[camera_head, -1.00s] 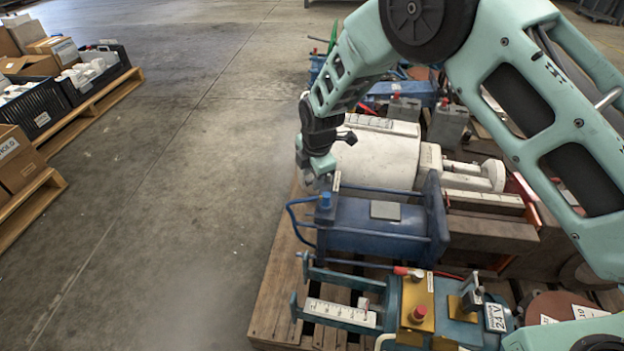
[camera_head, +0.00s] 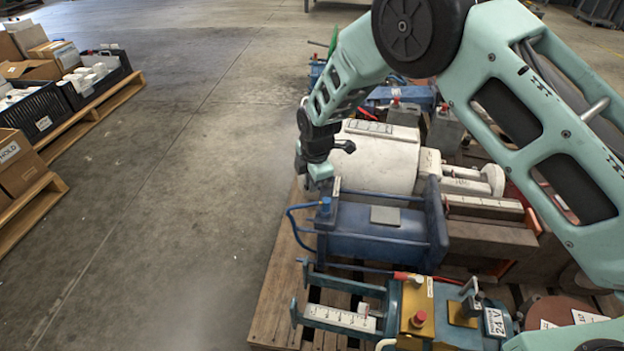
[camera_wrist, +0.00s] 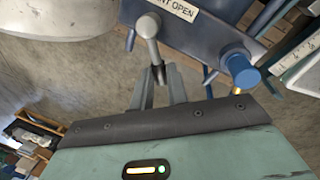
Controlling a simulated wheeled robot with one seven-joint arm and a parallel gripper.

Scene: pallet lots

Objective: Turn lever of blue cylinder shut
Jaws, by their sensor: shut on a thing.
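The blue cylinder (camera_head: 372,238) lies on a pallet in the head view, in a blue frame. Its end face (camera_wrist: 205,32) shows in the wrist view with a label, partly cut off, that reads "NT OPEN". The lever (camera_wrist: 151,38) is a grey rod with a round knob, beside the label. My gripper (camera_wrist: 160,92) is shut on the free end of the lever. In the head view my gripper (camera_head: 321,180) is at the left end of the cylinder, and its fingertips are hard to see. A blue fitting (camera_wrist: 241,72) sticks out to the right of the lever.
A white cylinder (camera_head: 375,160) lies just behind the blue one. A teal machine with brass blocks (camera_head: 417,305) stands in front. A curved blue tube (camera_head: 291,222) juts out left of the cylinder. The concrete floor (camera_head: 180,220) to the left is clear.

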